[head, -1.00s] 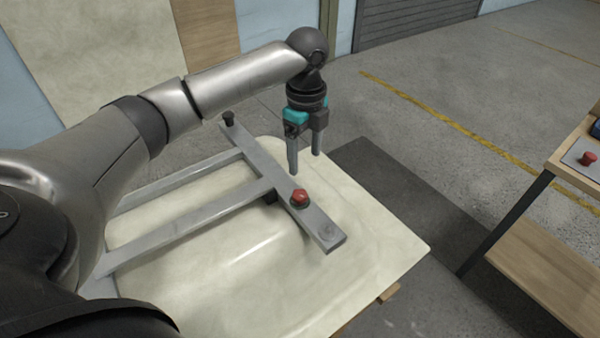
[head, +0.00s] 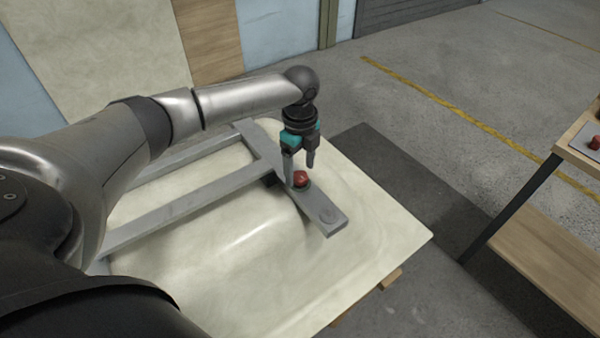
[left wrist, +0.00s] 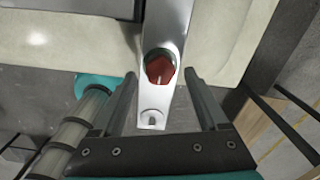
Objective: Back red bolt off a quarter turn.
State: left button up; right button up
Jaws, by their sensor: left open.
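The red bolt (head: 301,178) has a hex head and stands on the end part of a grey metal bar (head: 322,212) that lies across the cream bathtub shell (head: 370,235). In the left wrist view the red bolt (left wrist: 160,68) shows near the top middle, a little beyond the fingertips and between their lines. My left gripper (head: 299,172) points down over the bolt, with one finger on its left and one behind to its right. It is open and empty; the wrist view also shows the spread left gripper (left wrist: 160,78). I cannot tell whether a finger touches the bolt. My right gripper is not in view.
Grey frame bars (head: 190,205) run from the cross bar over the shell toward the left. A wooden bench (head: 580,140) with another red piece (head: 594,142) on a plate stands at the right. Open floor lies between shell and bench.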

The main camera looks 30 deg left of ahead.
pick_arm(q)
jog(key=shift+f, duration=0.6)
grip_shut()
